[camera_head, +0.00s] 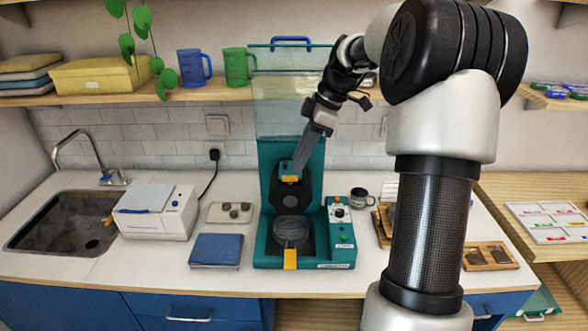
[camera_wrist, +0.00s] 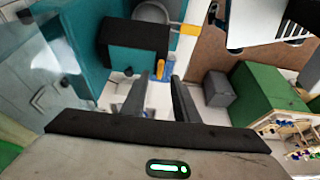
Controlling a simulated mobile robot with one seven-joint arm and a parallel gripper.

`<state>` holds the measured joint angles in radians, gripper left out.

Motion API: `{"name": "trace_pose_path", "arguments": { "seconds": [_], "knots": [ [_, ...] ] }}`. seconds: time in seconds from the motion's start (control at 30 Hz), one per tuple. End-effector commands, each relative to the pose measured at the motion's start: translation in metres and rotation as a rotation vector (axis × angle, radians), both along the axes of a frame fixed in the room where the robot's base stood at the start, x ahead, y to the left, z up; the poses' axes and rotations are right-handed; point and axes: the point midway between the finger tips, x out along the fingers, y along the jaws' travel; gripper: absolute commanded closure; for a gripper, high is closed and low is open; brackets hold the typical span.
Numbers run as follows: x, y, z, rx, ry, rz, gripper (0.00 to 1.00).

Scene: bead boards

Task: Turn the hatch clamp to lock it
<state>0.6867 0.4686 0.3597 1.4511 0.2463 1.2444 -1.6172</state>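A teal press (camera_head: 262,225) stands on the counter with its back part upright. A dark plate (camera_head: 289,197) with an orange piece (camera_head: 289,178) is on that back part. A round grey dish (camera_head: 291,231) lies below with an orange handle (camera_head: 290,259) in front; it also shows in the wrist view (camera_wrist: 151,12). Which piece is the hatch clamp I cannot tell for sure. My gripper (camera_head: 293,172) points down by the upper orange piece. In the wrist view its fingers (camera_wrist: 165,82) are apart, with a gap between them. Whether they touch the orange piece is unclear.
A clear panel (camera_head: 290,100) with a blue handle (camera_head: 291,41) rises above the press. A control box (camera_head: 340,230) is at its right. A blue pad (camera_head: 215,250), a white machine (camera_head: 157,212) and a sink (camera_head: 62,222) lie left. A shelf (camera_head: 130,93) runs above.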

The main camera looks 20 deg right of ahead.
Motion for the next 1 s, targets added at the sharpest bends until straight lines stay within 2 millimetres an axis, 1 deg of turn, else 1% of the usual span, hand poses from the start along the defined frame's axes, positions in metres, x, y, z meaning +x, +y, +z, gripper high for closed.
{"name": "trace_pose_path", "arguments": {
  "seconds": [0.03,0.1,0.2,0.3,0.43,0.63,0.67,0.8,1.0],
  "knots": [
    [0.001,0.004,-0.009,0.002,0.004,0.003,0.73],
    [0.002,0.008,-0.019,0.001,0.002,0.002,0.73],
    [0.004,0.012,-0.030,0.001,0.001,0.002,0.73],
    [0.006,0.014,-0.036,0.000,0.001,0.000,0.73],
    [0.006,0.016,-0.040,0.000,0.000,0.000,0.73],
    [0.006,0.016,-0.040,0.000,0.000,0.000,0.73],
    [0.006,0.016,-0.040,0.000,0.000,0.000,0.76],
    [0.006,0.015,-0.040,0.000,0.000,0.000,1.00],
    [0.006,0.015,-0.040,0.000,0.000,-0.002,1.00]
  ]
}}
